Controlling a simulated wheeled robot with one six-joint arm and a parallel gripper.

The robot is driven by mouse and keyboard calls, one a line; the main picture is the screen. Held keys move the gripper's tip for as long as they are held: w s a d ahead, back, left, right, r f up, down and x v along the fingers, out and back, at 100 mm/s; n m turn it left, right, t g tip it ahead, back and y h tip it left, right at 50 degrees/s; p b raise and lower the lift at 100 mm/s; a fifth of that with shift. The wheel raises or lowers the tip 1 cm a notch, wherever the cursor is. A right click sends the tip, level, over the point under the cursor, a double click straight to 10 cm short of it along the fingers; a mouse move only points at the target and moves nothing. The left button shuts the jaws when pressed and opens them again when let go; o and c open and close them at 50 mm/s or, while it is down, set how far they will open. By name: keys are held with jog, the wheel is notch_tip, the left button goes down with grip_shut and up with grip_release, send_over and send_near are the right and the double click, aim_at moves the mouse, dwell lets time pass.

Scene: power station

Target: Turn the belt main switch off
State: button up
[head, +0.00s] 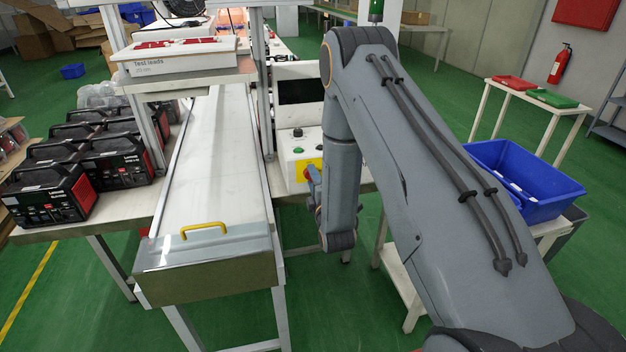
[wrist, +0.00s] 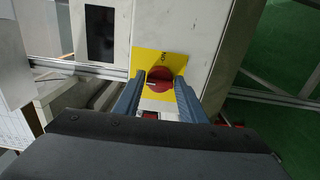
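The belt main switch is a round red knob (wrist: 160,76) on a yellow plate (wrist: 172,61) with the word "ON" printed above the knob. A pale mark shows on the knob's left part; its exact setting is hard to tell. My gripper (wrist: 160,84) is open, with one blue-grey finger on each side of the knob. I cannot tell whether either finger touches it. In the head view the yellow plate (head: 302,167) is on the white control box (head: 296,148), and my gripper (head: 312,186) is in front of it, hiding most of the knob.
The control box also carries a green button (head: 298,150) and a dark knob (head: 298,132). The conveyor belt (head: 205,165) with a yellow handle (head: 203,230) lies left of it. A blue bin (head: 530,185) stands at right. A dark screen (wrist: 100,33) shows left of the switch.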

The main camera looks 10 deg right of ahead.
jog(key=shift+o, duration=1.3)
jog(key=s+b, duration=0.1)
jog(key=s, duration=0.6)
jog(key=shift+s+b, duration=0.4)
